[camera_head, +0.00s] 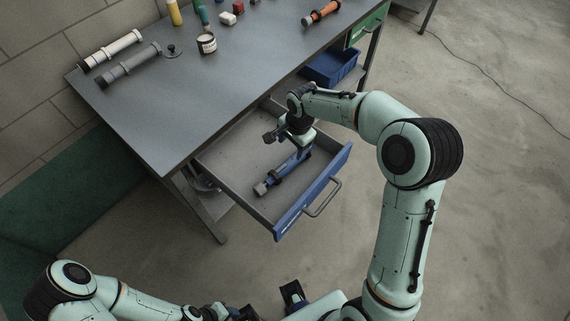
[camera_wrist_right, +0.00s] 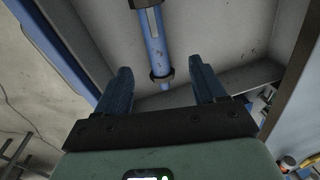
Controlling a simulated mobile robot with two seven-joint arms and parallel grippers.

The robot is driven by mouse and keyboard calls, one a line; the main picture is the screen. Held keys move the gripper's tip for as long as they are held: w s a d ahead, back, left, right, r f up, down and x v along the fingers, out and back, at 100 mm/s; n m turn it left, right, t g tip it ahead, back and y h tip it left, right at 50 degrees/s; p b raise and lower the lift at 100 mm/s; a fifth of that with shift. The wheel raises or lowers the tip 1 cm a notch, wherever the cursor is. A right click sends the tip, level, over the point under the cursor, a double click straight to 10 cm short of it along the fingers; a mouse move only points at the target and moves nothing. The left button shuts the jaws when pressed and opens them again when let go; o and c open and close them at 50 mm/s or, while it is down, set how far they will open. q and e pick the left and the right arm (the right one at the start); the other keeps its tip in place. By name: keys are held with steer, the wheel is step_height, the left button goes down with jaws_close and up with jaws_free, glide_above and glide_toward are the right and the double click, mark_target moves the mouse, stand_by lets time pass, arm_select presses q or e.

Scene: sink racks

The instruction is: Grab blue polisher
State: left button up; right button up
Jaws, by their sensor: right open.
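The blue polisher (camera_head: 270,184), a long blue tube with dark fittings, lies in the open drawer (camera_head: 228,153) under the workbench. My right gripper (camera_head: 288,140) is over the drawer, above the polisher's far part, which it partly hides. In the right wrist view the polisher (camera_wrist_right: 155,45) runs down between the two open fingers of the right gripper (camera_wrist_right: 160,88), with nothing gripped. A dark ring sits near its lower end. My left gripper (camera_head: 262,309) is low at the bottom edge, away from the drawer and partly cut off; its jaws are unclear.
The drawer's walls and blue front with a handle (camera_head: 322,198) stand close around the polisher. On the grey workbench (camera_head: 220,95) are white and grey cylinders (camera_head: 111,50), a jar (camera_head: 207,43) and an orange tool (camera_head: 321,13). A blue bin (camera_head: 330,67) sits below the bench.

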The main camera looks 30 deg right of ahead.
glide_above(290, 161)
steer(key=f, duration=0.6)
steer(key=shift+s+a, duration=0.15)
steer(key=shift+s, duration=0.05)
step_height(290, 161, down, 4)
steer(key=shift+f, duration=0.25)
steer(key=shift+w+f, duration=0.1)
steer(key=shift+f, duration=0.3)
steer(key=shift+r, duration=0.1)
jaws_close()
